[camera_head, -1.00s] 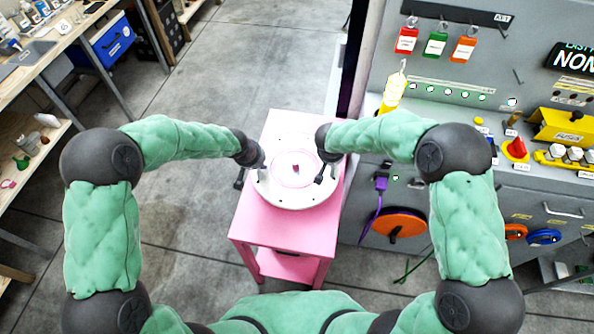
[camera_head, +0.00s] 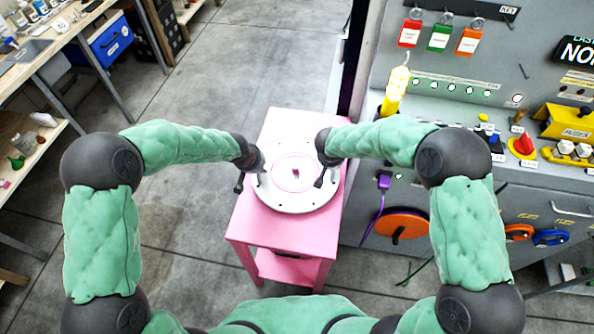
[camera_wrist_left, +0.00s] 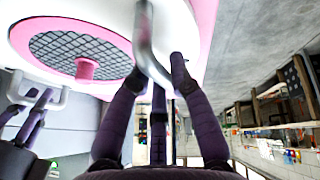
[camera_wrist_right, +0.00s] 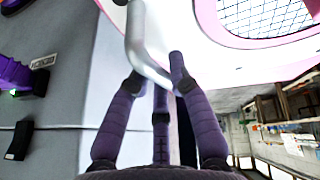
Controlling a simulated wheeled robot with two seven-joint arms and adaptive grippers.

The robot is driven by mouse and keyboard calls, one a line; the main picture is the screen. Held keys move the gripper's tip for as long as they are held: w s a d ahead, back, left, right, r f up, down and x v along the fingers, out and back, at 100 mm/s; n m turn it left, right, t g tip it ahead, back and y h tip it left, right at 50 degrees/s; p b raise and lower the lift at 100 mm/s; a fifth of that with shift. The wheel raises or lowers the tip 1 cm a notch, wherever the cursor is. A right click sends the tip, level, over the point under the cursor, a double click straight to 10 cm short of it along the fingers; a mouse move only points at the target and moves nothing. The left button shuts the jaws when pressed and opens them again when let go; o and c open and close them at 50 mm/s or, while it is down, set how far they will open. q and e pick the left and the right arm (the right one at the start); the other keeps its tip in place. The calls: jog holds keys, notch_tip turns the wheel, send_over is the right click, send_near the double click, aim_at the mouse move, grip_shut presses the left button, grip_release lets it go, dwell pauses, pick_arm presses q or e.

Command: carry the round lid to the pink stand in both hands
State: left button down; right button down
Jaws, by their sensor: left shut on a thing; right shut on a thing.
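The round white lid (camera_head: 296,202) has a pink ring and a small knob at its middle. In the head view it overlaps the top of the pink stand (camera_head: 262,222); I cannot tell whether it touches it. My left gripper (camera_head: 258,174) is shut on a metal handle (camera_wrist_left: 144,28) at the lid's left edge. My right gripper (camera_head: 321,174) is shut on the opposite handle (camera_wrist_right: 136,35). The left wrist view shows the lid's dark mesh and pink knob (camera_wrist_left: 84,68). The fingers partly hide both handles.
A grey panel cabinet (camera_head: 450,150) with knobs and an orange disc (camera_head: 402,225) stands close to the stand's right side. Wooden shelving (camera_head: 40,150) is at the far left. The grey floor (camera_head: 245,65) behind and left of the stand is clear.

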pick_arm(q)
jog(key=shift+f+b, duration=0.5)
jog(key=shift+f, duration=0.05)
pick_arm(e)
jog(key=shift+f, duration=0.55)
pick_arm(q)
jog(key=c, duration=1.1)
grip_release()
jog(key=shift+c, duration=0.2)
pick_arm(e)
jog(key=c, duration=1.1)
grip_release()
jog(key=shift+c, duration=0.2)
jog(key=shift+r, duration=0.1)
pick_arm(q)
jog(key=v, duration=1.2)
pick_arm(e)
jog(key=v, duration=1.2)
pick_arm(q)
jog(key=p+v, duration=0.4)
jog(key=v, duration=0.3)
pick_arm(e)
notch_tip(320, 180, up, 4)
jog(key=shift+r, duration=0.1)
